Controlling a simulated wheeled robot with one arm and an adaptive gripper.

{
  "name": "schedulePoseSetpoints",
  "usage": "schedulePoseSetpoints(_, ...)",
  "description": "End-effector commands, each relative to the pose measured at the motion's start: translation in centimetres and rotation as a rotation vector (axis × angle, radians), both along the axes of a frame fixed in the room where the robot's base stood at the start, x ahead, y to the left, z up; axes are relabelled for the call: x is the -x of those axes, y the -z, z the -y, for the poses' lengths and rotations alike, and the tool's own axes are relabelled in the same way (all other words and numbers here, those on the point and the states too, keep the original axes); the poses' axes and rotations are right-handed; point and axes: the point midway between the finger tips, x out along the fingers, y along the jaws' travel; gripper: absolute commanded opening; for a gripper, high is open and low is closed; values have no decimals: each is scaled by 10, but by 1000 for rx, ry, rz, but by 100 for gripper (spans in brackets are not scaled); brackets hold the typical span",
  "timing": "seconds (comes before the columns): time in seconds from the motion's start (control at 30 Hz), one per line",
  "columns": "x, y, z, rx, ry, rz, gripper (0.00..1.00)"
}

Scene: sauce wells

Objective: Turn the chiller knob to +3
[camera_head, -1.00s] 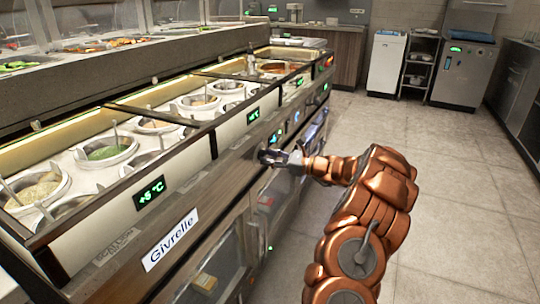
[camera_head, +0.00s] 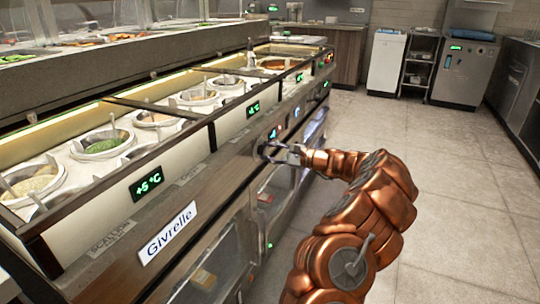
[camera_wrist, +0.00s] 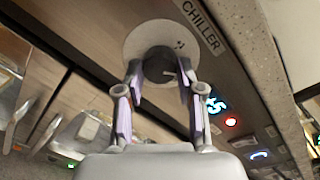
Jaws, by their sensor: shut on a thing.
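The chiller knob (camera_wrist: 159,66) is a dark round knob on a pale disc on the counter's front panel, beside a label reading CHILLER (camera_wrist: 201,27). A small light mark shows on it in the wrist view. My gripper (camera_wrist: 158,88) has one finger on each side of the knob and is shut on it. In the head view my gripper (camera_head: 271,152) reaches the front panel from the right and mostly hides the knob. Cyan digits (camera_wrist: 214,104) glow beside the knob, tilted and too blurred to read surely. No scale marks can be read.
A panel display (camera_head: 147,184) on the left reads +5 °C, above a Givrelle sign (camera_head: 167,232). Another green display (camera_head: 253,109) is too small to read surely. Sauce wells (camera_head: 103,145) line the counter top. The floor (camera_head: 445,190) to the right is clear.

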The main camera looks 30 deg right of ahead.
Motion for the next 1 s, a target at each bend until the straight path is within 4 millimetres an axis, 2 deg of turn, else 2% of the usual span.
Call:
schedulePoseSetpoints(0.6, 0, 1, -1, 40, -2, 22, 2)
schedulePoseSetpoints(0.63, 0, 1, -1, 40, -2, 22, 38)
schedulePoseSetpoints(0.87, 0, 1, 0, 39, -2, 22, 62)
schedulePoseSetpoints(1.0, 0, 0, 0, 39, -1, 23, 63)
